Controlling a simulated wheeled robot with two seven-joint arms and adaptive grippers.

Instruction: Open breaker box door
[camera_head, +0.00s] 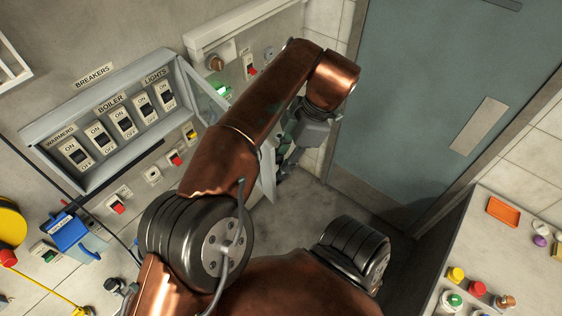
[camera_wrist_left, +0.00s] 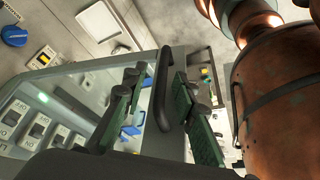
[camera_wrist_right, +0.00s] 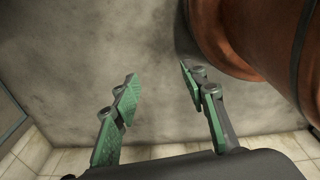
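The breaker box (camera_head: 100,172) is on the wall at the left in the head view, with its row of switches exposed. Its glass-paned door (camera_head: 203,94) stands swung out at the box's right side, partly hidden by my left arm. In the left wrist view, the door's dark handle (camera_wrist_left: 162,88) lies between the green fingers of my left gripper (camera_wrist_left: 157,82). These fingers are apart, with visible gaps on both sides of the handle. My right gripper (camera_wrist_right: 160,88) is open and empty in the right wrist view; the head view does not show its fingers.
A blue-grey room door (camera_head: 430,95) is at the back right. A counter (camera_head: 480,225) with several small coloured items stands at the right. A blue device (camera_head: 72,232) and a yellow cable are at lower left. Bare floor shows beyond my left arm.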

